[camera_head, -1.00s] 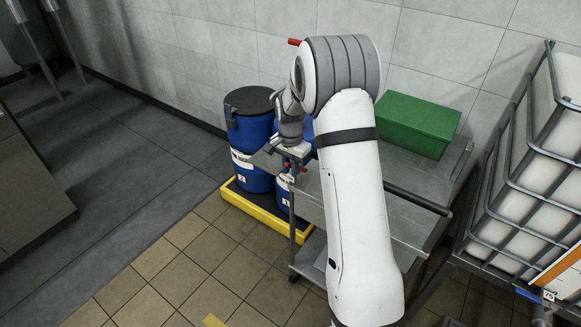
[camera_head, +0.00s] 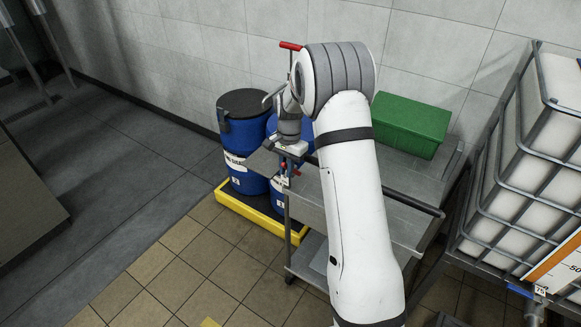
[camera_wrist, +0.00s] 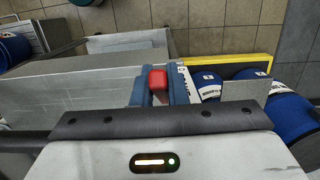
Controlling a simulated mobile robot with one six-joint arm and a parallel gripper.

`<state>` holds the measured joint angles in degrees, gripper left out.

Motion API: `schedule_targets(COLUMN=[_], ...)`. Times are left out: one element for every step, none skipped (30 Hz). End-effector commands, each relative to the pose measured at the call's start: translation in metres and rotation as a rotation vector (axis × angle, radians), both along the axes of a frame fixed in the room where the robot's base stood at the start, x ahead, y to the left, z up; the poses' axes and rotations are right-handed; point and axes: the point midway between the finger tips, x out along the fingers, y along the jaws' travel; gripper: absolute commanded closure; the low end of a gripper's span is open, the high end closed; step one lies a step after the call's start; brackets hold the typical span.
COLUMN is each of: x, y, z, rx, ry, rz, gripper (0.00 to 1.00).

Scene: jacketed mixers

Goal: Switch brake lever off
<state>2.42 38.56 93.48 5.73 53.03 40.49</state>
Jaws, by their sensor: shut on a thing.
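The red brake lever (camera_wrist: 157,79) shows in the wrist view as a small red block at the end of the grey metal cart. My gripper (camera_wrist: 158,93) has its two blue fingers on either side of the red block and is shut on it. In the head view, my gripper (camera_head: 288,168) points down at the cart's left end, with a little red showing by the fingers. My arm and the fingers hide most of the lever. Its exact angle cannot be told.
The cart (camera_head: 405,180) carries a green box (camera_head: 411,125). Blue drums (camera_head: 243,135) stand in a yellow tray (camera_head: 232,203) beside the cart, close to my gripper. A caged white tank (camera_head: 525,160) stands at the right.

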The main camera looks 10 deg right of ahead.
Motion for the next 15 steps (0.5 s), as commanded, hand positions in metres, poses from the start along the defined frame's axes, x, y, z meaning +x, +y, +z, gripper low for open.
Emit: schedule_targets(x=[0.0029,0.0032,0.0033,0.0033,0.0034,0.0036,0.0037,0.0038,0.004,0.0042,0.004,0.0038,0.0035,0.0033,0.003], y=[0.0013,0.0018,0.0022,0.0023,0.0025,0.003,0.0033,0.0037,0.0041,0.0044,0.0046,0.0053,0.0058,0.0063,0.007], z=[0.0041,0.0041,0.0041,0.004,0.0042,0.0044,0.0046,0.0047,0.0049,0.0051,0.0051,0.0049,0.0046,0.0044,0.0041], rx=[0.004,0.006,0.006,0.005,0.005,0.005,0.004,0.004,0.003,0.003,0.003,0.003,0.004,0.003,0.003], ry=[-0.005,-0.005,-0.005,-0.005,-0.005,-0.006,-0.007,-0.007,-0.008,-0.009,-0.009,-0.007,-0.007,-0.006,-0.005], rz=[0.001,0.002,0.003,0.003,0.004,0.005,0.006,0.007,0.008,0.009,0.01,0.011,0.011,0.012,0.013], gripper=[1.0,1.0,1.0,1.0,1.0,1.0,1.0,1.0,1.0,0.86,0.83,0.8,0.78,0.75,0.72])
